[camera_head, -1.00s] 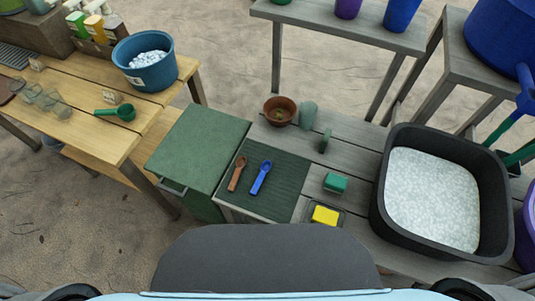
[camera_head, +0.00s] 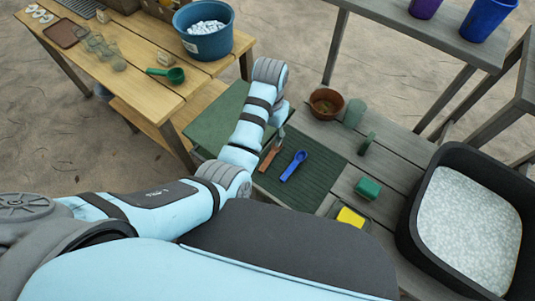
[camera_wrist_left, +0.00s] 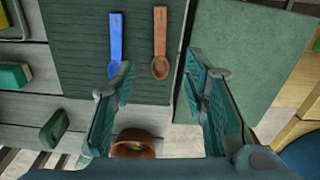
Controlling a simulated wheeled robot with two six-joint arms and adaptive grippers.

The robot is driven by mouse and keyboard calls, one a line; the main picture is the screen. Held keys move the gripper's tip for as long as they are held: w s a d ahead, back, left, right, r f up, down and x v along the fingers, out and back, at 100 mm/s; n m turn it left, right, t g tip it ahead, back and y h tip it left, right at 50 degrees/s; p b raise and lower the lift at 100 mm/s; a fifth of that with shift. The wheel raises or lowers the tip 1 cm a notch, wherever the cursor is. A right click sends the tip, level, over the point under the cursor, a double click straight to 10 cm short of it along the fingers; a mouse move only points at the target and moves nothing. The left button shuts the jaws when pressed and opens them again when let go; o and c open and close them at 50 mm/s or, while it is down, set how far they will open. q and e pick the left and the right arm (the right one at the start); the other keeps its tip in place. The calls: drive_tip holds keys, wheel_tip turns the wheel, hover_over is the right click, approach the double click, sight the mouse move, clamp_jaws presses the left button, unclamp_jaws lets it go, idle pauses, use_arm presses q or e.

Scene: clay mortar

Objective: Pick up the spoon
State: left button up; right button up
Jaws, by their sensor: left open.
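A brown spoon (camera_head: 267,160) and a blue spoon (camera_head: 293,166) lie side by side on a dark green ribbed mat (camera_head: 322,176). A green scoop (camera_head: 174,75) lies on the wooden table. My left gripper (camera_head: 281,128) is by the far end of the brown spoon in the head view, partly hidden by my wrist. In the left wrist view my left gripper (camera_wrist_left: 160,72) is open and empty. The brown spoon (camera_wrist_left: 160,45) lines up with the gap between its fingers, bowl nearer; the blue spoon (camera_wrist_left: 116,38) is in line with the left finger. My right gripper is not in view.
A brown pot (camera_head: 326,103) and a green cylinder (camera_head: 354,112) stand beyond the mat. A green block (camera_head: 368,188) and a yellow sponge (camera_head: 350,217) sit to its right, then a black tub (camera_head: 430,235). A green board (camera_head: 213,125) adjoins the mat's left.

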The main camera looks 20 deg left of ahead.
use_arm(q)
drive_tip(key=b, duration=0.3)
hover_over(268, 159)
wheel_tip(268, 159, down, 9)
drive_tip(key=shift+s+d, duration=0.1)
drive_tip(key=shift+d, duration=0.05)
wheel_tip(268, 159, down, 5)
drive_tip(key=shift+b, duration=1)
drive_tip(key=shift+r, duration=0.1)
drive_tip(key=c, duration=1)
